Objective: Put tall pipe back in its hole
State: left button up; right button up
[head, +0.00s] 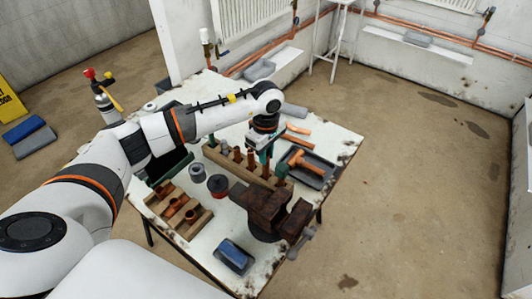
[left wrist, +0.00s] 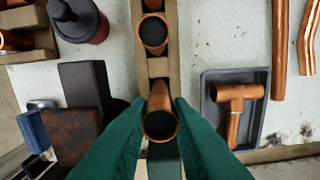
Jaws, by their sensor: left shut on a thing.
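My left gripper (head: 266,158) is over the wooden rack (head: 226,160) on the table. In the left wrist view its green fingers (left wrist: 161,112) are shut on a copper pipe, the tall pipe (left wrist: 160,124), whose dark open end faces the camera. The pipe lines up with the rack (left wrist: 170,72), which runs up the picture. Whether its lower end is in a hole or above it is hidden. Another copper pipe (left wrist: 153,34) stands in the rack beside it. My right gripper is not in view.
A rusty vise (head: 266,206) stands at the table's front, close to the rack. A grey tray (left wrist: 255,78) holds a copper tee (left wrist: 236,104). Loose copper pipes (left wrist: 282,50) lie beyond it. A second wooden rack (head: 196,228) and a blue-topped block (head: 234,256) are at the left and front.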

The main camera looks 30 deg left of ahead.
pick_arm(q)
jog(key=o, duration=0.9)
jog(key=shift+o, duration=0.2)
jog(key=shift+r+p, duration=1.75)
jog(key=shift+r, duration=1.8)
jog(key=shift+s+f, duration=0.1)
